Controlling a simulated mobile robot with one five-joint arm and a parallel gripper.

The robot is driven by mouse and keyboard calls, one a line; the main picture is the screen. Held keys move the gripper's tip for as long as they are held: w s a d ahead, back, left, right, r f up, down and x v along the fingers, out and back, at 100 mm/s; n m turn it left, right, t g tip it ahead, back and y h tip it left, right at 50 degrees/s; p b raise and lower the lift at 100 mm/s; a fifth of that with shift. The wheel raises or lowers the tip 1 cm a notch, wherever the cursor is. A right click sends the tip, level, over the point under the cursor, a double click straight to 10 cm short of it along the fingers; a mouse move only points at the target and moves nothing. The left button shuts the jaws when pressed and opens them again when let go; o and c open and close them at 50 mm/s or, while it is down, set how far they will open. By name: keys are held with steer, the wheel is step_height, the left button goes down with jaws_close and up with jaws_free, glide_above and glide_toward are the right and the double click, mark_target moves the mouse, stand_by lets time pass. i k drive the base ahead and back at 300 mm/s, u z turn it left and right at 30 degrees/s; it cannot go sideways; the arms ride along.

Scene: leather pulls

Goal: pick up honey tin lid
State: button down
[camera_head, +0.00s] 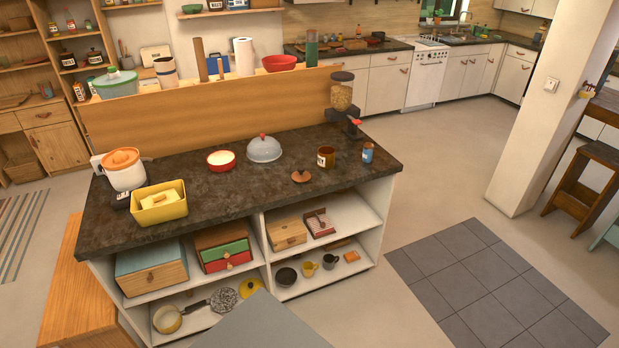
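A small round brown lid with a knob (301,176) lies on the dark countertop (225,195), close to its front edge. It looks like the honey tin lid, though I cannot read any label on it. A brown tin with a pale label (326,157) stands just behind and to the right of the lid, apart from it. Its top looks open. My gripper is not in view.
A blue can (367,153) stands right of the tin, and a coffee grinder (343,100) behind. A grey dome (264,148), red bowl (221,160), yellow box (159,203) and orange-lidded pot (123,168) stand left. Open floor (410,190) lies to the right.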

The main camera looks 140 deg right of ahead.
mark_target(300, 175)
steer(key=z, duration=1.2)
steer(key=i, duration=0.1)
steer(key=z, duration=3.7)
steer(key=i, duration=1.05)
steer(key=u, duration=2.35)
